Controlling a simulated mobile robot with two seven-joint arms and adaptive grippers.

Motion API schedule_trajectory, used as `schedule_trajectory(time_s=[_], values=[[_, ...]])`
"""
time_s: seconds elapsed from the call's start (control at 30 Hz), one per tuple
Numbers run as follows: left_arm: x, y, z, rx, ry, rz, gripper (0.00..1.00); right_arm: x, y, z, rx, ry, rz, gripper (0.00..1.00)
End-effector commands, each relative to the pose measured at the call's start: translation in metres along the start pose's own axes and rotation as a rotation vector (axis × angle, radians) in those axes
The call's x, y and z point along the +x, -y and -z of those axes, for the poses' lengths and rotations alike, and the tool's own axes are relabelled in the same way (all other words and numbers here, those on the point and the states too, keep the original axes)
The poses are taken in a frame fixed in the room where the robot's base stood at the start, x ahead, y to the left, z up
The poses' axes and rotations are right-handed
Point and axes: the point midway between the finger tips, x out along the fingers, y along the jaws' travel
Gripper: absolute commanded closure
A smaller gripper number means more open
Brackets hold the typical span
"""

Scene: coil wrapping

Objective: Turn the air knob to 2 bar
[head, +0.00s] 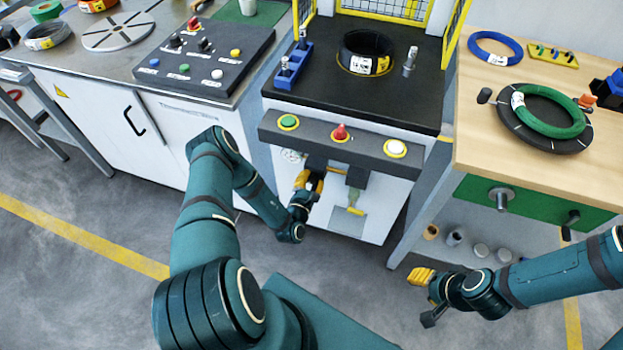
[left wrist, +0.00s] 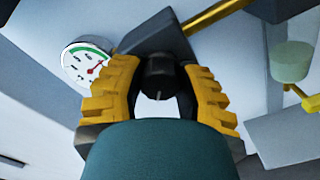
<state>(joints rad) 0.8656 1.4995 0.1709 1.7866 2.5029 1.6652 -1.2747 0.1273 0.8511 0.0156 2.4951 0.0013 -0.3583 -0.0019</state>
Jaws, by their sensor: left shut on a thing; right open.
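The air knob (left wrist: 158,76) is a dark round knob with a pale mark line, in the left wrist view. My left gripper (left wrist: 160,95) has its yellow fingers shut on the knob from both sides. In the head view the left gripper (head: 309,181) is at the front of the white cabinet, under the button bar, and hides the knob. A pressure gauge (left wrist: 88,64) with a green arc and a red needle is left of the knob; its numbers are too small to read surely. It also shows in the head view (head: 291,156). My right gripper (head: 428,297) is open and empty above the floor.
A dark button bar (head: 340,134) with green, red and white buttons juts out above the left gripper. A yellow-green fitting (head: 355,200) is right of it. A wooden table (head: 470,130) with coils stands at right. The floor around the right gripper is clear.

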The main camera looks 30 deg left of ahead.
Motion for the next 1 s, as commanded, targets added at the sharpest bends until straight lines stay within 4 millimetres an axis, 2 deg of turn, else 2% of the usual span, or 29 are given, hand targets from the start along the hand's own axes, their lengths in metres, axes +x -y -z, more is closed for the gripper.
schedule_trajectory(time_s=[0.27,1.0], values=[[-0.001,-0.001,0.001,-0.206,-0.003,-0.003,1.00,-0.007,0.003,-0.001,0.000,0.003,0.000,0.53],[0.000,-0.001,0.000,-0.910,-0.001,-0.003,1.00,-0.022,0.008,-0.002,0.002,0.011,0.001,0.53]])
